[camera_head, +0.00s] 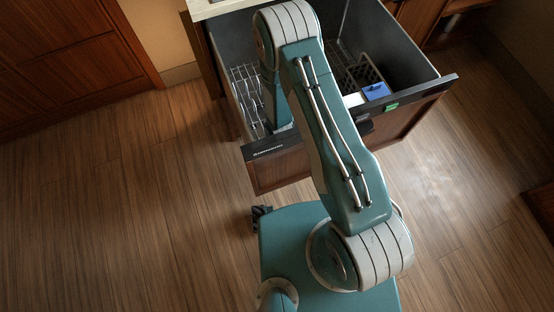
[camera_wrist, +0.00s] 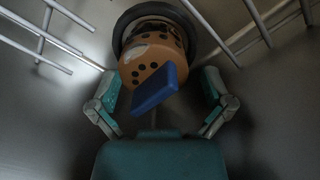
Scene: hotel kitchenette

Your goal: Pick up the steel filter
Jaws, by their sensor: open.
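The steel filter (camera_wrist: 142,70) shows in the wrist view as a rounded, perforated body that looks orange-tan, with dark holes. A blue block-like part (camera_wrist: 155,88) is on its near side; I cannot tell whether it is a handle. The filter sits in a dark round ring (camera_wrist: 203,30) at the top middle. My gripper (camera_wrist: 161,82) is open, one teal finger on the left and one on the right of the filter, with visible gaps. In the head view my arm reaches down into the dishwasher drawer (camera_head: 440,86); the gripper and filter are hidden there.
Wire racks show at the top left (camera_wrist: 45,35) and top right (camera_wrist: 255,22) of the wrist view, near the fingers. In the head view a wire rack (camera_head: 247,95) stands in the drawer's left part; a basket and a blue item (camera_head: 377,90) are right. Drawer walls surround my arm.

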